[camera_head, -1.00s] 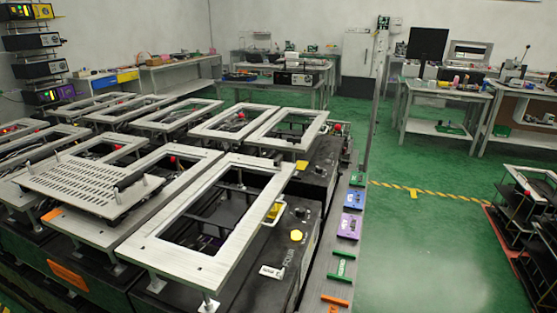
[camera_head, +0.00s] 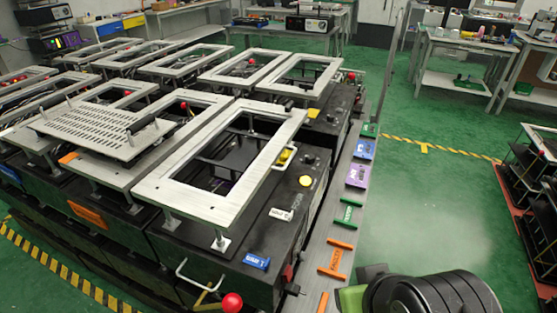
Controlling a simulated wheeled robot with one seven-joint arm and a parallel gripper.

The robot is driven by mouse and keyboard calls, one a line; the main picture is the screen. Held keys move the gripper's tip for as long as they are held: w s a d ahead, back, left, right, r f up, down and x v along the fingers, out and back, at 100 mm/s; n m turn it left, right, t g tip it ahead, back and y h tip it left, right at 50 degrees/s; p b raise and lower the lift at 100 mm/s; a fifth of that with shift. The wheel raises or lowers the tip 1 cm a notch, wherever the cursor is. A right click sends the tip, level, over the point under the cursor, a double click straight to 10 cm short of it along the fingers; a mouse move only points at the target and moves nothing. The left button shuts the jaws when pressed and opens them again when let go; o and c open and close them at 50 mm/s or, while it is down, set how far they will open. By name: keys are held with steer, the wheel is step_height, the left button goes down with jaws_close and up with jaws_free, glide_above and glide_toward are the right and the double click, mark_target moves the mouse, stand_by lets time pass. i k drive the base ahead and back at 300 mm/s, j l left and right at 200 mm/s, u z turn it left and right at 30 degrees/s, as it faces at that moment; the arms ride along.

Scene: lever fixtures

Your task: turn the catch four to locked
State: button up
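The nearest right-hand black box (camera_head: 255,235) carries small lettering that reads FOUR in the earlier view. A pale open frame (camera_head: 185,207) stands on posts above it. On its top are a yellow round knob (camera_head: 305,181), a yellow-and-white handle (camera_head: 284,158) and a small white tag (camera_head: 280,214). I cannot tell which part is the catch or how it is set. A red ball (camera_head: 232,302) shows at the bottom edge near a white bar handle. A dark rounded part of my arm fills the bottom right; my gripper is not in view.
A grey rail (camera_head: 312,285) with coloured tags runs along the box's right side. More framed boxes stand behind and to the left. Green floor (camera_head: 415,210) is open on the right, with a dark rack (camera_head: 545,170) at the far right edge.

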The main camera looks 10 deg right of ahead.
mark_target(288, 109)
steer(key=l+u, duration=0.35)
steer(key=l, duration=0.15)
steer(key=k+l+u, duration=0.15)
steer(key=l+u, duration=0.85)
steer(key=l, duration=0.3)
steer(key=l+u, duration=0.65)
steer(key=l, duration=0.25)
steer(key=k+l+u, duration=0.2)
steer(key=l+u, duration=0.15)
steer(key=k+l+u, duration=0.3)
steer(key=l, duration=0.15)
steer(key=l+u, duration=0.35)
steer(key=l, duration=0.15)
steer(key=l+u, duration=0.4)
steer(key=l, duration=0.1)
